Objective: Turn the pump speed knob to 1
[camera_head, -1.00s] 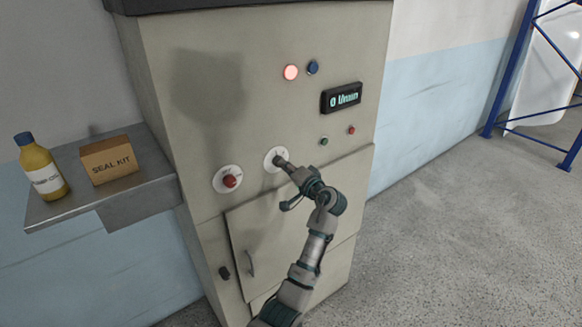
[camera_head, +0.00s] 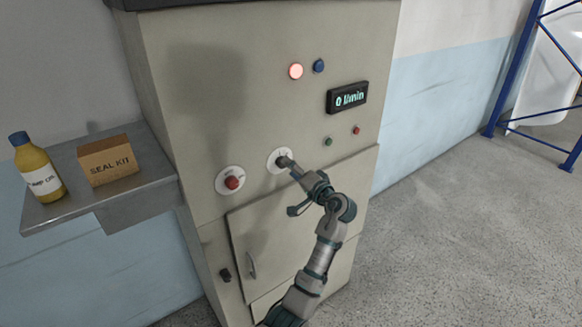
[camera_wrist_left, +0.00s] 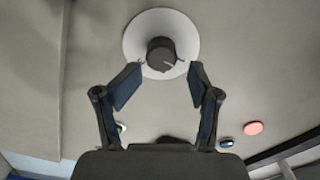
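A dark round knob (camera_head: 284,161) sits on a white round dial plate (camera_head: 272,163) on the cabinet front. In the left wrist view the knob (camera_wrist_left: 161,54) shows a light pointer line toward the right; the dial's marks are too small to read. My left gripper (camera_head: 297,173) is in front of the knob, to its lower right in the head view. In the left wrist view my left gripper (camera_wrist_left: 164,74) is open, its fingertips apart on both sides just below the knob, with nothing between them. The display (camera_head: 347,97) reads 0 l/min. My right gripper is out of view.
A red knob (camera_head: 232,183) on a white plate is left of the dark knob. A shelf (camera_head: 75,205) at left holds a bottle (camera_head: 39,168) and a SEAL KIT box (camera_head: 108,160).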

